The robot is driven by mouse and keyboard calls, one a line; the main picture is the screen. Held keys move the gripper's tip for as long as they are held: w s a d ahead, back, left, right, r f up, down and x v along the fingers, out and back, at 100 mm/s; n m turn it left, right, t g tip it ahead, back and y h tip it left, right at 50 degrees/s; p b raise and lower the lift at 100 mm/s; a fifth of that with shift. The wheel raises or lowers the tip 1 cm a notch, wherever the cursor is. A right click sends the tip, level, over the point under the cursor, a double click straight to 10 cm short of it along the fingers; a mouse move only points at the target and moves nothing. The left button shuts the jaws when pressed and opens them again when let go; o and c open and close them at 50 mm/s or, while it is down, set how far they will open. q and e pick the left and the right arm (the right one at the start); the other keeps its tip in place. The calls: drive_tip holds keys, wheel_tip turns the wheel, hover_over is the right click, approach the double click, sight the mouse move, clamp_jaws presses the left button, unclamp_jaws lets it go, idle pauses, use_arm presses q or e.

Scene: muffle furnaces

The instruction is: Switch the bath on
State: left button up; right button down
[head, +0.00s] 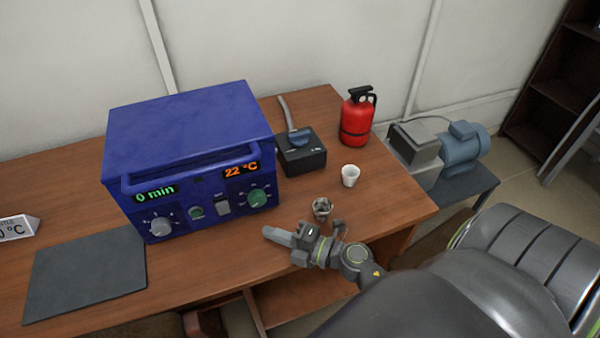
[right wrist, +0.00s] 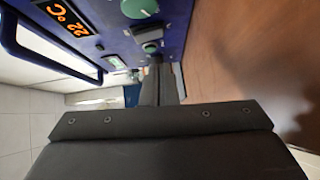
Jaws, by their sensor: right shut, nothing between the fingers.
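The bath is a blue box (head: 190,125) on the wooden table in the head view, with lit displays reading "0 min" (head: 156,194) and "22 °C" (head: 242,169). Its front has a grey knob (head: 160,226), a small green knob (head: 196,212), a grey switch (head: 223,206) and a larger green knob (head: 258,198). Its panel also shows in the right wrist view (right wrist: 105,30). My right gripper (head: 270,232) is shut and empty, in front of the panel's right part and below the larger green knob. Its shut fingers (right wrist: 158,85) point toward the panel's lower part in the wrist view. My left gripper is out of view.
A black box (head: 302,157) with a handled tool, a red extinguisher (head: 356,118), a white cup (head: 350,175) and a small dark cup (head: 322,208) stand right of the bath. A dark mat (head: 85,275) lies front left. A pump (head: 462,148) stands on a side stand.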

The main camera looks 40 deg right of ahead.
drive_tip(key=b+v, duration=0.1)
drive_tip(key=v, duration=0.5)
drive_tip(key=shift+s, duration=0.15)
drive_tip(key=shift+s+d, duration=0.1)
